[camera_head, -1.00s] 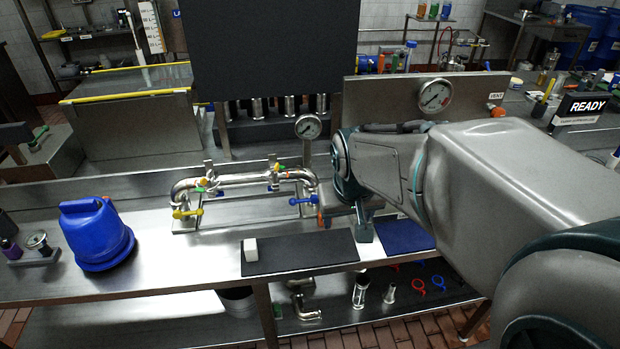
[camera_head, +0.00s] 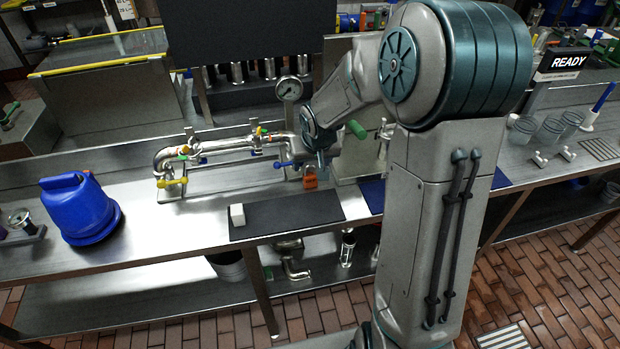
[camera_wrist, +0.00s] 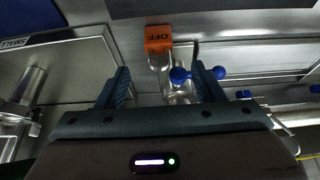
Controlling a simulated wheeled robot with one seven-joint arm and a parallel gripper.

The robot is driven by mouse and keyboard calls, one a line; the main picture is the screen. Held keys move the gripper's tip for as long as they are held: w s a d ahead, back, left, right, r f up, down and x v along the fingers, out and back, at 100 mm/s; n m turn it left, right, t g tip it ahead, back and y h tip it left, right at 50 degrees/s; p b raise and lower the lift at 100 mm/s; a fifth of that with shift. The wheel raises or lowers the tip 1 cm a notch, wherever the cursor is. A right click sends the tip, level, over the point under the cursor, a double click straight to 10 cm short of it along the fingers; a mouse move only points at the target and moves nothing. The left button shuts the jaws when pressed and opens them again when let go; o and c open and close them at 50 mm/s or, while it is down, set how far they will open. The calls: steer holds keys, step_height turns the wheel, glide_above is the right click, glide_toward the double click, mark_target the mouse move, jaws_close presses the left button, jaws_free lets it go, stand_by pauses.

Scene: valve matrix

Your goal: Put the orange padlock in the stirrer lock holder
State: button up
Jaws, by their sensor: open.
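In the head view my gripper (camera_head: 322,168) is over the bench by the right end of the pipe loop, partly hidden by my arm. I cannot make out the stirrer lock holder.
A blue valve handle (camera_wrist: 190,75) is close to my right finger in the wrist view. The pipe loop (camera_head: 225,145) stands left of my gripper. A blue jug (camera_head: 75,208), a dark mat (camera_head: 290,214) and a white block (camera_head: 237,214) are on the bench.

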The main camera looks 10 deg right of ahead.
mark_target(310, 172)
steer(key=shift+x, duration=3.1)
steer(key=shift+d, duration=0.1)
steer(key=c, duration=1.2)
